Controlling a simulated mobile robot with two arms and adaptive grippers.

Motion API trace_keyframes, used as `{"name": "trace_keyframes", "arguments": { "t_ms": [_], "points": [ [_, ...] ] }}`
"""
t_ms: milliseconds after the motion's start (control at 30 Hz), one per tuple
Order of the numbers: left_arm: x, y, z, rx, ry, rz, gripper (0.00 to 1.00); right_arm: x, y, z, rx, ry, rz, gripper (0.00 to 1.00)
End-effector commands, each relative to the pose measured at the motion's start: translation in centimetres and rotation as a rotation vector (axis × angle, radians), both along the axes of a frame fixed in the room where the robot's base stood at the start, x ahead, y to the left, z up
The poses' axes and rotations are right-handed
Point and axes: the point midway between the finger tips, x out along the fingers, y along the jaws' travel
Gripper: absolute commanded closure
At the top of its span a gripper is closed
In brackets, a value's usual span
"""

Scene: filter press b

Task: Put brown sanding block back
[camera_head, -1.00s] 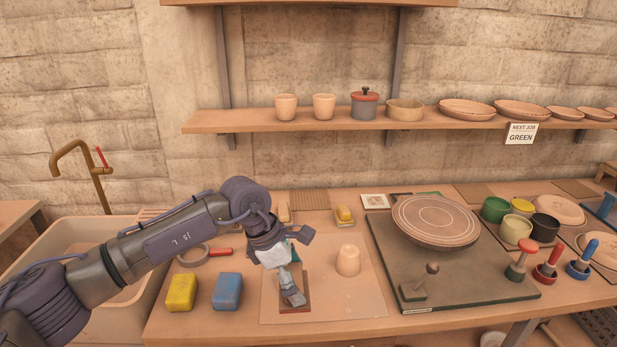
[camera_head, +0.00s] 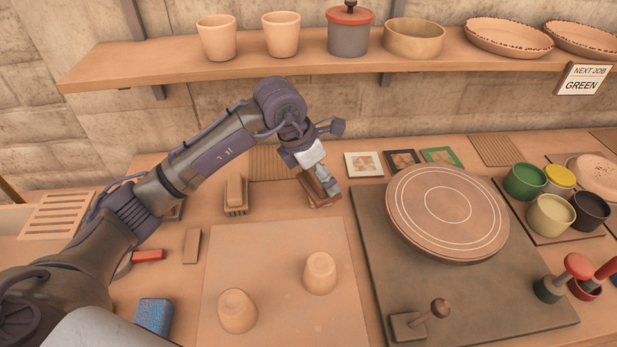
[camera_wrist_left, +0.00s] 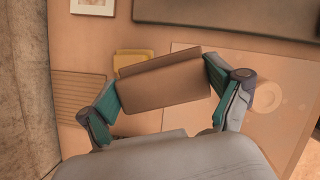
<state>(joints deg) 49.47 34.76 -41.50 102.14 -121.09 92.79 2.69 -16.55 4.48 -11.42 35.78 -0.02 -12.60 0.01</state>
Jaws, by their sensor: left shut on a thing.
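My left gripper (camera_head: 322,184) is at the back of the bench, shut on the brown sanding block (camera_head: 312,189). In the left wrist view the wide brown block (camera_wrist_left: 165,88) spans the space between the two teal-padded fingers of the gripper (camera_wrist_left: 165,95). A yellow thing (camera_wrist_left: 130,58) shows just past the block's edge in that view, partly hidden by it. I cannot tell whether the brown block touches what is under it. My right gripper is not in view.
A pale block on a slatted holder (camera_head: 235,194) stands left of my gripper. Two upside-down cups (camera_head: 320,272) sit on the mat (camera_head: 285,250). A wheel disc (camera_head: 447,212) is at right, picture tiles (camera_head: 363,164) behind. The shelf (camera_head: 290,67) overhangs the back.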

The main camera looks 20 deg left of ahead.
Motion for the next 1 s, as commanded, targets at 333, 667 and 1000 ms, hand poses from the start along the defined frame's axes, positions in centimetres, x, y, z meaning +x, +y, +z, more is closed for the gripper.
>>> {"name": "trace_keyframes", "arguments": {
  "t_ms": [333, 667, 1000],
  "points": [
    [0.6, 5.1, -2.4, 0.004, 0.003, 0.038, 0.37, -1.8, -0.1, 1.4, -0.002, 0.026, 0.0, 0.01],
    [1.9, 11.2, -6.3, 0.002, -0.001, 0.032, 0.37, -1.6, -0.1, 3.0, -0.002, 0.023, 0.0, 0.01],
    [1.9, 12.1, -9.0, 0.0, 0.002, 0.029, 0.37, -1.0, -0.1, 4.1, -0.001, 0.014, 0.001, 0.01]
  ]
}}
